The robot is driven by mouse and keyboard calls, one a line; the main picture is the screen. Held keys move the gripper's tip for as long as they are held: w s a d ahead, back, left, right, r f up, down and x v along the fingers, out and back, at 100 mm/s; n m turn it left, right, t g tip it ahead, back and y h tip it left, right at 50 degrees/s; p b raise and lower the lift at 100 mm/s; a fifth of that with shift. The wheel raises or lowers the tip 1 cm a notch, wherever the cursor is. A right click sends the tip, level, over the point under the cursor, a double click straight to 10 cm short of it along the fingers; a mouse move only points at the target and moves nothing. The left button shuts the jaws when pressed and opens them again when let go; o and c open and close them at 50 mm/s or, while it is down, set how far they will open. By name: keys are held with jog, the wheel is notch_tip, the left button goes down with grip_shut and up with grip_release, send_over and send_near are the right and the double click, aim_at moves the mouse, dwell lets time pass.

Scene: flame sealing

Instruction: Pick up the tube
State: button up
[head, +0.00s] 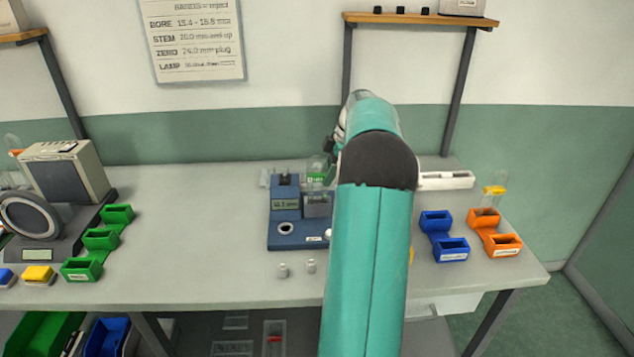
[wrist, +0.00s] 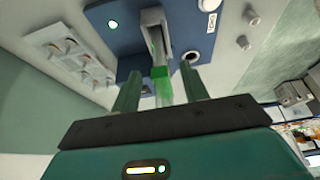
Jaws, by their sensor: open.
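A clear tube with a green band (head: 317,179) stands upright at the blue gauge station (head: 287,243), by its grey block. In the wrist view the green-banded tube (wrist: 161,88) shows between the two fingers of my gripper (wrist: 161,71). The fingers are apart, with a visible gap on each side of the tube. In the head view my teal arm hides most of my gripper and part of the station.
Blue bins (head: 445,236) and orange bins (head: 494,231) stand right of my arm; a yellow-banded tube (head: 495,191) stands at the orange ones. Green bins (head: 101,239) and a grey machine (head: 67,172) are left. Small pegs (head: 283,270) sit at the front. The bench's left-middle is clear.

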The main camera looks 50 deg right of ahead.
jog(key=shift+x, duration=0.8)
grip_shut()
